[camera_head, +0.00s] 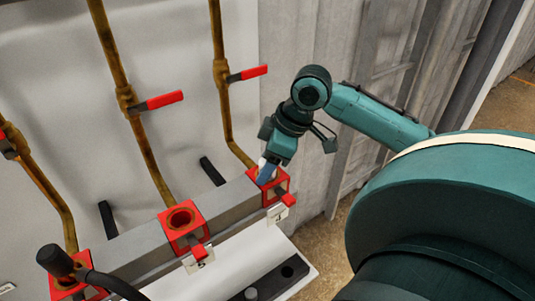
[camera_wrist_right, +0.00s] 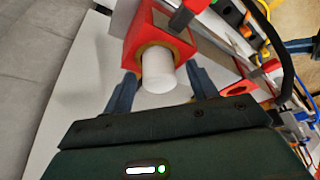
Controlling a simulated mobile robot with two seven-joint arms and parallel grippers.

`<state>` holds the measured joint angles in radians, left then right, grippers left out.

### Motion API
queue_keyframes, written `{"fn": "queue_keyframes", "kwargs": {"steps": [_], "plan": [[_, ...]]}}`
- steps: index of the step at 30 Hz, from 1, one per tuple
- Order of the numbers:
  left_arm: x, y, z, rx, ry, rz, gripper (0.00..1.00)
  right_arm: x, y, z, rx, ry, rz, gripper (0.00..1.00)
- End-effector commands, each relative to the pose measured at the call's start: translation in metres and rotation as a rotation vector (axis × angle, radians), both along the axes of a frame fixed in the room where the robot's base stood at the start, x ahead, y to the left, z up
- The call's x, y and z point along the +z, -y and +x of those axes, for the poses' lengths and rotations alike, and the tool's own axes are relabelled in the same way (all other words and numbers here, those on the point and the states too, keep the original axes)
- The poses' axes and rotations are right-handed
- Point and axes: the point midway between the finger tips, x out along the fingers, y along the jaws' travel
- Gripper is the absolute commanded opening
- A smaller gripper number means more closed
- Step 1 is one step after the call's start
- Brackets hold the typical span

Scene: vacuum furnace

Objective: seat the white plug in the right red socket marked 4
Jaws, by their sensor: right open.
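The white plug (camera_wrist_right: 158,73) stands in the brass-ringed opening of the right red socket (camera_wrist_right: 165,45) in the right wrist view. Its near end sticks out towards my right gripper (camera_wrist_right: 163,88); how deep it sits cannot be told. The blue fingers are open, one on each side of the plug, with gaps. In the head view my right gripper (camera_head: 266,173) is at the right red socket (camera_head: 281,184), covering its opening. A white tag (camera_head: 277,214) hangs below that socket; its mark is hard to read. My left gripper is not in view.
A middle red socket (camera_head: 183,220) has an open, empty hole. A black connector with a cable (camera_head: 56,260) stands at the left socket. Red-handled valves (camera_head: 165,101) sit on brass pipes behind. A black strip with holes (camera_head: 265,284) lies in front, below the rail.

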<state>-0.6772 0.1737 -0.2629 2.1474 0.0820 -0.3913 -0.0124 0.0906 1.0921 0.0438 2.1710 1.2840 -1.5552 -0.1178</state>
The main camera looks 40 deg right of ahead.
Motion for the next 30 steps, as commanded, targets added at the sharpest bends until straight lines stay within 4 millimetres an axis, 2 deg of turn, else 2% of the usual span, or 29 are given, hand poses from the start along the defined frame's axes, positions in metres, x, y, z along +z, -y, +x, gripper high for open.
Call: {"fn": "queue_keyframes", "kwargs": {"steps": [8,11,24,30], "plan": [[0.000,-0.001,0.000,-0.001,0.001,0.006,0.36,0.001,0.000,0.000,0.000,-0.001,-0.001,0.58],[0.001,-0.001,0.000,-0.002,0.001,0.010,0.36,0.010,0.003,-0.003,-0.001,0.000,-0.002,0.58],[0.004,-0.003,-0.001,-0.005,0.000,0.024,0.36,0.095,0.025,-0.030,-0.002,0.003,-0.002,0.58],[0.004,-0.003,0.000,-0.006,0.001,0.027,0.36,0.117,0.030,-0.037,-0.001,0.002,-0.001,0.58]]}}
